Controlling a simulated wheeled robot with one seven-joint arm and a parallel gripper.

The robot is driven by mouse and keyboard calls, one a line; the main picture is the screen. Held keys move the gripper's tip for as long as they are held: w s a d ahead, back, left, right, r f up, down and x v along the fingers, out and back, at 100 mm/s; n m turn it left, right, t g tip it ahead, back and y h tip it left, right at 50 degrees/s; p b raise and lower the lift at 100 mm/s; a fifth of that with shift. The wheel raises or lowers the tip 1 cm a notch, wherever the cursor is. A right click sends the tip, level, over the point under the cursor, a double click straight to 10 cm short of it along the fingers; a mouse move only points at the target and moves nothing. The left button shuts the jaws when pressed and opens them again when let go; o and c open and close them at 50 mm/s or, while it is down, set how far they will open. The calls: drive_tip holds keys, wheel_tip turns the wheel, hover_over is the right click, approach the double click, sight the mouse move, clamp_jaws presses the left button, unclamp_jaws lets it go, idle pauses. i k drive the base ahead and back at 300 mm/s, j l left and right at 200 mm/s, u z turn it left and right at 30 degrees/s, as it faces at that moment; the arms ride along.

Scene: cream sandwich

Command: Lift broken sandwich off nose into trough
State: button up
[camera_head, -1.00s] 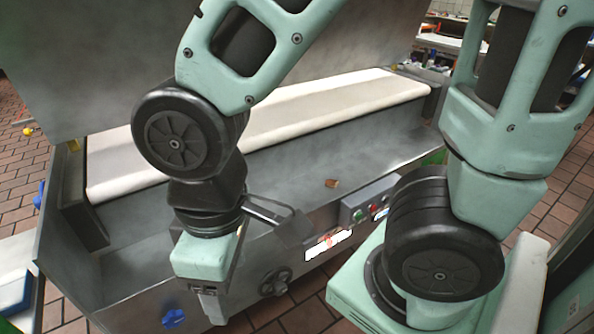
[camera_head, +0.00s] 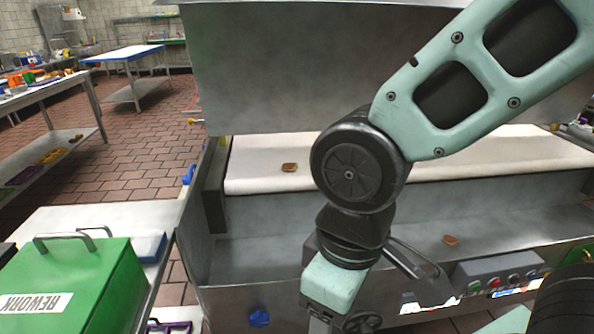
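A small brown sandwich piece (camera_head: 289,167) lies on the white belt (camera_head: 255,178), near its left end and a little back from the rounded front edge, the nose (camera_head: 270,188). A second brown piece (camera_head: 451,240) lies lower down, in the steel trough (camera_head: 245,250) in front of the belt, near its front side. Whether either piece is broken is too small to tell. My gripper (camera_head: 322,326) points down at the bottom edge, in front of the machine and away from both pieces. Its fingertips are cut off, so its opening is unclear.
A green REWORK box (camera_head: 75,290) stands on a side table (camera_head: 75,218) at the left, with a blue-and-white item (camera_head: 148,247) beside it. A steel panel (camera_head: 300,70) rises behind the belt. A control box (camera_head: 497,275) is on the machine's front at right.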

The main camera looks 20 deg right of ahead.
sight(287, 167)
drive_tip(key=i+j+z, duration=0.85)
drive_tip(key=i+l, duration=0.05)
